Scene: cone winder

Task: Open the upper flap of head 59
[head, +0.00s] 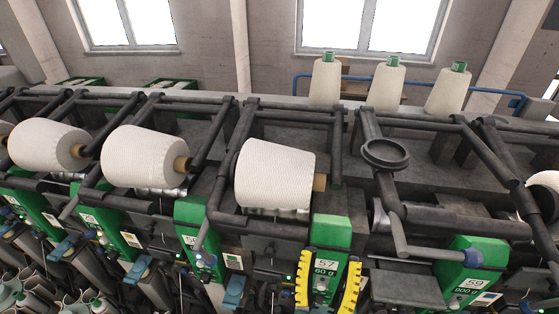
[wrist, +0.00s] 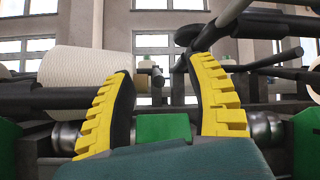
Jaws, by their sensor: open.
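Head 59 (head: 472,268) is at the lower right of the head view, with a green housing and a plate reading 59. A grey rod with a blue end reaches across to its green top. I cannot make out a separate upper flap edge.
White yarn cones (head: 275,174) sit in dark cradle frames along the winder. An empty cradle arm with a round disc (head: 386,153) stands above and left of head 59. Three upright cones (head: 388,83) stand on the back ledge. Dark bars cross above the heads.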

